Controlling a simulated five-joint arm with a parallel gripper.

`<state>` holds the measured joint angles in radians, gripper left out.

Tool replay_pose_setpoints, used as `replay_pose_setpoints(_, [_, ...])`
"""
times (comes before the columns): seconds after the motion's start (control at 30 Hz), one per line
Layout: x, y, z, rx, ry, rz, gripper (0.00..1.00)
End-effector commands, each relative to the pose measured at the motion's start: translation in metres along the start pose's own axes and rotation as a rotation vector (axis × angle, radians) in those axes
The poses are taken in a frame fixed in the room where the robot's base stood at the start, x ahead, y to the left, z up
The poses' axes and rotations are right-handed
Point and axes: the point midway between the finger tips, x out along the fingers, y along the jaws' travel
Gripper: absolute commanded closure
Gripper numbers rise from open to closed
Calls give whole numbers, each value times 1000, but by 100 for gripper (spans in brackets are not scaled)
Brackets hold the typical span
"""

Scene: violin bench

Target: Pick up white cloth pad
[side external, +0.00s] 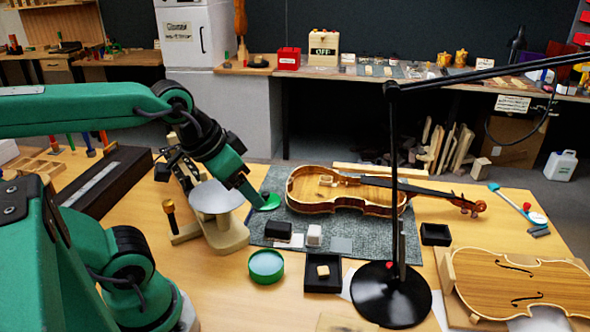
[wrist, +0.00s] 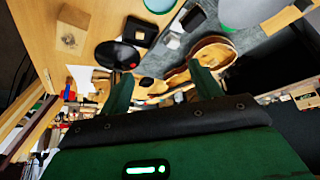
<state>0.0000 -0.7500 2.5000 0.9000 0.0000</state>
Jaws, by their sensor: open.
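A small white block-like piece (side external: 314,236), which looks like the white cloth pad, sits on the grey mat (side external: 262,238) in front of the violin. In the side view it stands between a black block and a flat grey square. I cannot pick it out surely in the wrist view. My gripper (side external: 252,198) is above the left part of the mat, left of the white piece and apart from it. In the wrist view my gripper (wrist: 158,84) has its two green fingers spread with nothing held between them.
A black block (side external: 278,229) with white at its edge and a grey square (side external: 341,245) flank the piece. The violin body (side external: 300,190) lies behind. A black lamp base (side external: 390,294) and pole stand at right, a green round tin (side external: 266,265) in front, a scale pan (side external: 216,197) at left.

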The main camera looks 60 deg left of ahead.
Motion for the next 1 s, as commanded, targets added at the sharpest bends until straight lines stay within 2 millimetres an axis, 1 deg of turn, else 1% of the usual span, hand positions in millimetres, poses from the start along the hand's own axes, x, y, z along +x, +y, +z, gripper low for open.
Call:
replay_pose_setpoints(0.33, [1,0,-2,10,-7,-1,36])
replay_pose_setpoints(0.57, [10,-2,-16,71,-50,-2,36])
replay_pose_setpoints(0.77, [28,-5,-37,168,-114,3,36])
replay_pose_setpoints(1.0, [59,-9,-62,296,-194,20,36])
